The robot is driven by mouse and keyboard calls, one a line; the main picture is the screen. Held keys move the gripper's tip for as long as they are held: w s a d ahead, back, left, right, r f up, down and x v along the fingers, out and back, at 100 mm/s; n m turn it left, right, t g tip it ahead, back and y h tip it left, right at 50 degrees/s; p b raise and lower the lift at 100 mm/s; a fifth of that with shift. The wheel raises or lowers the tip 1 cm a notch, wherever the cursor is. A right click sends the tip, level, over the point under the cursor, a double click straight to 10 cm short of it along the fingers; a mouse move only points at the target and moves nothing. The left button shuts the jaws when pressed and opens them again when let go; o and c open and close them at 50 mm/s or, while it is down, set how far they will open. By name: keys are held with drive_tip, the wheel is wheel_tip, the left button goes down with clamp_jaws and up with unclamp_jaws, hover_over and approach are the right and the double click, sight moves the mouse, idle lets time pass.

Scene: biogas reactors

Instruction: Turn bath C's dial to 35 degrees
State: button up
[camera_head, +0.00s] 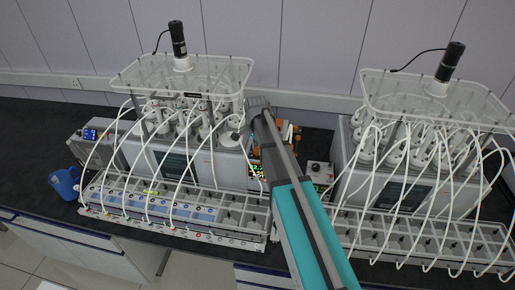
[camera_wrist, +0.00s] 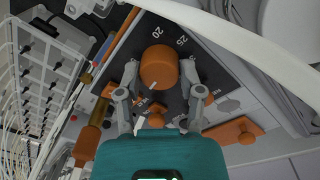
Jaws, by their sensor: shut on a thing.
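In the wrist view an orange round dial (camera_wrist: 158,66) sits on a dark panel, with the numbers 20 and 25 printed beyond it. A short white mark shows on its near, lower side. The print beside that mark is partly hidden. My gripper (camera_wrist: 159,74) has one finger on each side of the dial and is shut on it. In the head view my teal and grey arm covers the space between the two reactor units, hiding the dial and my gripper. I cannot read the bath's letter.
A left reactor unit (camera_head: 196,160) and a right one (camera_head: 390,178) carry many white hoses. In the wrist view a white hose (camera_wrist: 215,30) and another orange part (camera_wrist: 233,131) are close to my fingers. A blue mug (camera_head: 65,183) stands left.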

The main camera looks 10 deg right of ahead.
drive_tip(key=shift+n, duration=0.5)
drive_tip(key=n, duration=0.2)
drive_tip(key=shift+n, duration=0.4)
drive_tip(key=n, duration=0.4)
drive_tip(key=shift+a, duration=0.1)
drive_tip(key=n, duration=0.4)
drive_tip(key=shift+t, duration=0.3)
drive_tip(key=n, duration=0.4)
drive_tip(key=o, duration=1.2)
drive_tip(key=shift+c, duration=0.2)
